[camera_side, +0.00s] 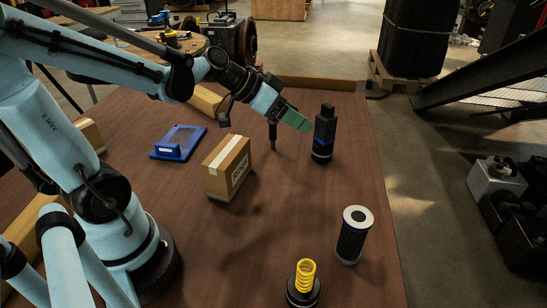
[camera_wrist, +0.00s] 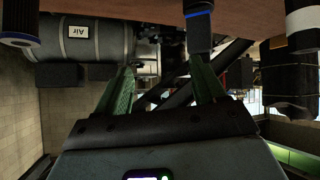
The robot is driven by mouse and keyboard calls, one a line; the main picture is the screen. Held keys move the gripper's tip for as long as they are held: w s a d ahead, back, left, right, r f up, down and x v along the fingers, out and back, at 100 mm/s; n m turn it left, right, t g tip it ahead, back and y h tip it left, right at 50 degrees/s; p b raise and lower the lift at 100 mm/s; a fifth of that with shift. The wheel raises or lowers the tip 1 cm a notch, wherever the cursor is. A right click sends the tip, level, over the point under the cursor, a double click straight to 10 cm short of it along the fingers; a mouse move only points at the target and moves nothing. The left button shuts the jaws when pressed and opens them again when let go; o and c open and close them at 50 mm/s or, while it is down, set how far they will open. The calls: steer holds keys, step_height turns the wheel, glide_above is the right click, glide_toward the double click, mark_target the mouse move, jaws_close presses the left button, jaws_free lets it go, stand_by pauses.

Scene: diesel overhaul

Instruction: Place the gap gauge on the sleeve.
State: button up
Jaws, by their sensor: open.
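A dark upright piece with a blue band (camera_side: 323,142) stands on the table just right of my gripper (camera_side: 304,124). It looks like the gap gauge, but I cannot be sure. In the wrist view, which is upside down, the banded piece (camera_wrist: 198,30) is at the top, right of centre. My gripper's green fingers (camera_wrist: 161,70) are apart with nothing between them. A black cylinder with a pale ring top and dark centre (camera_side: 352,238) stands nearer the side camera and may be the sleeve. Its ringed end (camera_wrist: 18,39) shows at the wrist view's upper left.
A cardboard box (camera_side: 227,168) stands left of my gripper, with a blue tray (camera_side: 180,143) beyond it. A yellow spring on a black base (camera_side: 304,280) stands at the front. The table (camera_side: 255,235) is clear between the box and the black cylinder.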

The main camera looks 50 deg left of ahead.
steer(key=s+d+f+n+g+y, duration=0.1)
steer(key=s+d+n+g+y, duration=0.1)
steer(key=s, duration=0.7)
steer(key=shift+s+d+f+n+y, duration=0.3)
steer(key=shift+n+y, duration=0.2)
steer(key=shift+y, duration=0.6)
